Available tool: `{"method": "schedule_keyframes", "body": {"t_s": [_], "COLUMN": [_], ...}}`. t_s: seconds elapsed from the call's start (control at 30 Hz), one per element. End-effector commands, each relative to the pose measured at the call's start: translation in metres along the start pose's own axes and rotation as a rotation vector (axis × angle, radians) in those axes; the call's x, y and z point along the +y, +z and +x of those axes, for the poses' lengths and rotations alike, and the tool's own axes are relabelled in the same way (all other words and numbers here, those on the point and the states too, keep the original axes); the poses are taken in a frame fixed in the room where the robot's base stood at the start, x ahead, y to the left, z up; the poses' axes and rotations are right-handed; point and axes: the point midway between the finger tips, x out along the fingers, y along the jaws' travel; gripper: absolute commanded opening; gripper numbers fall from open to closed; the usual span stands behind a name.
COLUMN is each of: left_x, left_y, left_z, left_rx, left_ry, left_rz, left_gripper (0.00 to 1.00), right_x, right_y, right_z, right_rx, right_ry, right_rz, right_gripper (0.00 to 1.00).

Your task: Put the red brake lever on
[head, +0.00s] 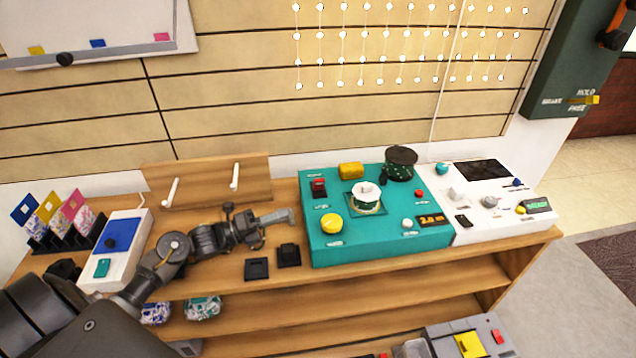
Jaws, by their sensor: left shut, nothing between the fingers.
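A small red lever or switch (318,186) sits at the back left of a teal control box (335,245) on the wooden counter. Its label is too small to read, and I cannot tell which position it is in. My left gripper (289,216) is shut and empty, just left of the teal box and apart from the red lever. My right gripper is not in view.
The teal box also carries a yellow knob (331,223), a white spool (366,195) and a dark cup (401,163). A white panel (490,225) stands to its right. Two black blocks (257,268) lie below my left gripper. A green HOLD/FREE panel (560,75) hangs at right.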

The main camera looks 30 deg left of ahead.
Motion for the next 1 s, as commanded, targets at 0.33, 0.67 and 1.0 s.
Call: {"method": "schedule_keyframes", "body": {"t_s": [0.33, 0.67, 1.0], "left_x": [0.000, -0.002, -0.001], "left_y": [0.000, 0.001, 0.005], "left_z": [0.001, 0.038, 0.104], "left_rx": [0.000, -0.003, -0.002], "left_ry": [0.000, -0.005, -0.001], "left_rz": [-0.001, -0.002, 0.000], "left_gripper": [0.00, 0.00, 0.00], "right_x": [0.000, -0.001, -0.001], "right_y": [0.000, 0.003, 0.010], "right_z": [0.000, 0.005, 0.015], "right_rx": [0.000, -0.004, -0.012], "right_ry": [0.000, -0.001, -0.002], "right_rz": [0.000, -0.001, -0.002], "right_gripper": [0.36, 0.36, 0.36]}}
